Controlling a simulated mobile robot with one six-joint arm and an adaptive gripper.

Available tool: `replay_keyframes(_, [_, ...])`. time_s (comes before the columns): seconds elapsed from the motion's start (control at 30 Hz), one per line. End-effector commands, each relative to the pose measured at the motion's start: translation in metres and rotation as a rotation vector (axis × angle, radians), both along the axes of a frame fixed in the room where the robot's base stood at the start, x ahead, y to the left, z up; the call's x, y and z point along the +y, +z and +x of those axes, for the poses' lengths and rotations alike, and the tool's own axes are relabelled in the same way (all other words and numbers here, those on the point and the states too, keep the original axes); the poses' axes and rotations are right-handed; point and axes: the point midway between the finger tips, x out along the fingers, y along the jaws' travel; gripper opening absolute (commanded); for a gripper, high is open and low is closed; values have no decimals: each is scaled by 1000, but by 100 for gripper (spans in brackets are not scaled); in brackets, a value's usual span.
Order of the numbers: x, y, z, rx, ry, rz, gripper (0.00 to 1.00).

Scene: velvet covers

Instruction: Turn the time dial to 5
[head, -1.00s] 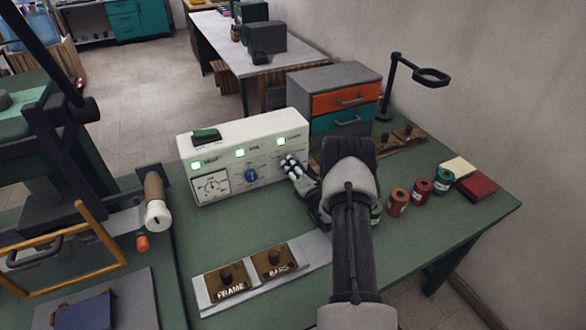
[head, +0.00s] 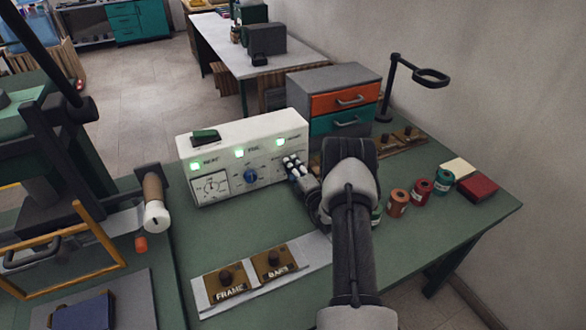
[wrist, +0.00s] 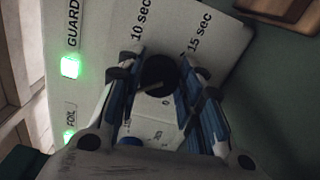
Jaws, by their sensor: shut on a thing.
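The time dial is a dark round knob (wrist: 158,74) on the white control box (head: 225,150). In the wrist view it sits between my two blue-padded fingers, with "10 sec" and "15 sec" printed above it. A pale pointer line shows on the knob, but I cannot tell which mark it points at. My gripper (wrist: 160,88) is shut on this dial. In the head view my gripper (head: 292,165) is at the right end of the box's front face and hides the dial.
A blue knob (head: 250,176) and a gauge (head: 211,187) are left of my gripper on the box. A drawer unit (head: 335,95) stands behind. Several spools, including a red one (head: 421,189), stand to the right. Wooden stamps (head: 272,262) lie in front.

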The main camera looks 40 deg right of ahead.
Motion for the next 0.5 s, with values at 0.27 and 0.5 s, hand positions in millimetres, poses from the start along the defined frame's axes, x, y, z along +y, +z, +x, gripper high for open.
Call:
replay_keyframes(0.27, [0,1,0,-2,0,3,10])
replay_keyframes(0.5, [0,1,0,-1,0,2,42])
